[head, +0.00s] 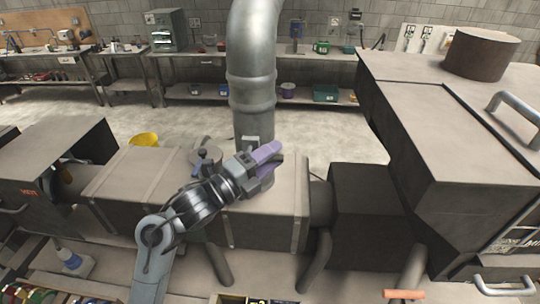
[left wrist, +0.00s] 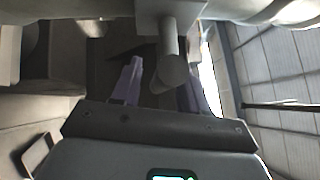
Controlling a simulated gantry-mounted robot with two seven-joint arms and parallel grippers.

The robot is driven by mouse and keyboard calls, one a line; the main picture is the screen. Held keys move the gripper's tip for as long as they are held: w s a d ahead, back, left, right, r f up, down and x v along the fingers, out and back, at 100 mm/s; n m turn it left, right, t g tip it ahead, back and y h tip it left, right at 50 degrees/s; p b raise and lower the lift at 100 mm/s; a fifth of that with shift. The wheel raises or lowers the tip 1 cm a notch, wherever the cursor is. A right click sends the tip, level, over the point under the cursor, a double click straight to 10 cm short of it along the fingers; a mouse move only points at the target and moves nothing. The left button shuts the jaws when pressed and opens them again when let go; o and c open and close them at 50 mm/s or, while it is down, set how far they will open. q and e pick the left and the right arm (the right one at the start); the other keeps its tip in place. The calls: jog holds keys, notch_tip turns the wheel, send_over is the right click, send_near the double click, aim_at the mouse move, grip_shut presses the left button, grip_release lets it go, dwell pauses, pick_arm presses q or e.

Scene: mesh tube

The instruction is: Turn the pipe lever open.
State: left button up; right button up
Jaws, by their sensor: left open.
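The big metal pipe (head: 252,60) rises from behind the grey duct box in the head view. My left gripper (head: 267,160), with purple fingers, is in front of the pipe's foot. In the left wrist view a grey rod-like lever (left wrist: 172,72) sticks out from a bracket toward the camera. Its round end lies between the two purple fingers of my left gripper (left wrist: 160,85), which are open and spread to either side. Contact with the fingers cannot be made out. In the head view my gripper hides most of the lever. My right gripper is in neither view.
A long grey duct box (head: 130,185) lies under my left arm. A round fitting (head: 206,158) stands on it beside the arm. A large dark metal hood (head: 450,130) stands at the right. A yellow bucket (head: 144,139) is behind the box. The floor behind is clear.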

pick_arm(q)
grip_shut()
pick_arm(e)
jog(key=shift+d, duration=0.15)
